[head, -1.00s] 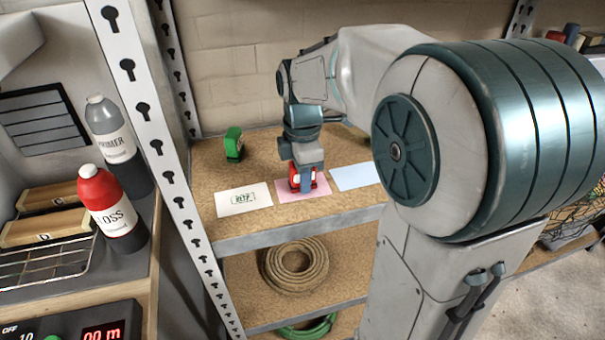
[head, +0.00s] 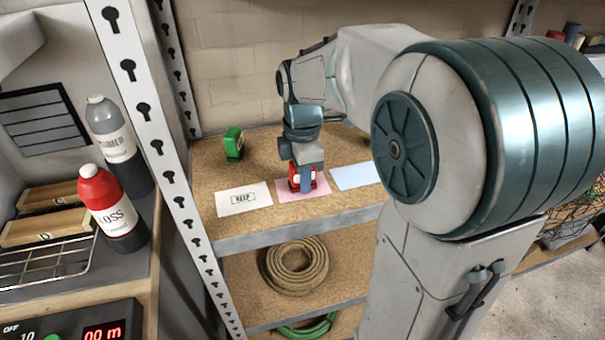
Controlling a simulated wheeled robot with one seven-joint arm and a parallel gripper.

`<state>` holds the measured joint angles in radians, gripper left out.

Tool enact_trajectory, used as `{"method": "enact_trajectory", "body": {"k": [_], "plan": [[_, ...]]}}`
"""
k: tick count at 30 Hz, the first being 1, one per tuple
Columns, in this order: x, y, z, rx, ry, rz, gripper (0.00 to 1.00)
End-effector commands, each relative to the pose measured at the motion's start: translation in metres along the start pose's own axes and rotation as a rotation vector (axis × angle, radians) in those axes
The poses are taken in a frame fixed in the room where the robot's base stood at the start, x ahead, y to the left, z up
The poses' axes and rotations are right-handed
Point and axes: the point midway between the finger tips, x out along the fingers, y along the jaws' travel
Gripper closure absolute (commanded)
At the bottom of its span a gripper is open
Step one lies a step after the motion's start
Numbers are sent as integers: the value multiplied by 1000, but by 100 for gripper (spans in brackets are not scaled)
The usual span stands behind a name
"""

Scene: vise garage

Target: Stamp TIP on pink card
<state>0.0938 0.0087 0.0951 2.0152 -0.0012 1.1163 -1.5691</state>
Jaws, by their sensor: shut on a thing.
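The pink card (head: 289,194) lies flat on the shelf board, between a white card and a pale blue card. My gripper (head: 304,184) is over it, pointing down, shut on a red stamp (head: 317,181). The stamp is upright and low at the pink card; I cannot tell whether its base touches the card. The stamp's face and the card's middle are hidden, so no mark shows there. The blue card (head: 352,176) looks blank, partly hidden by my arm.
A green stamp (head: 233,144) stands at the back left of the shelf board (head: 200,170). A grey perforated upright (head: 165,165) bounds the shelf on the left. A coiled rope (head: 294,268) lies on the shelf below. My arm hides the right side of the board.

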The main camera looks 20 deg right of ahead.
Motion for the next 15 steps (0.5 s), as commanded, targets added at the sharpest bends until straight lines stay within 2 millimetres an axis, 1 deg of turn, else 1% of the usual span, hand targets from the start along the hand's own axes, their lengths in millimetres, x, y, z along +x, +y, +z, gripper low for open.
{"method": "enact_trajectory", "body": {"k": [2, 5, 15], "plan": [[0, -1, 0, 0, 0, -5, 87], [-6, -1, 0, 0, 0, -5, 87], [-35, 0, 0, 0, 0, -2, 87]]}}
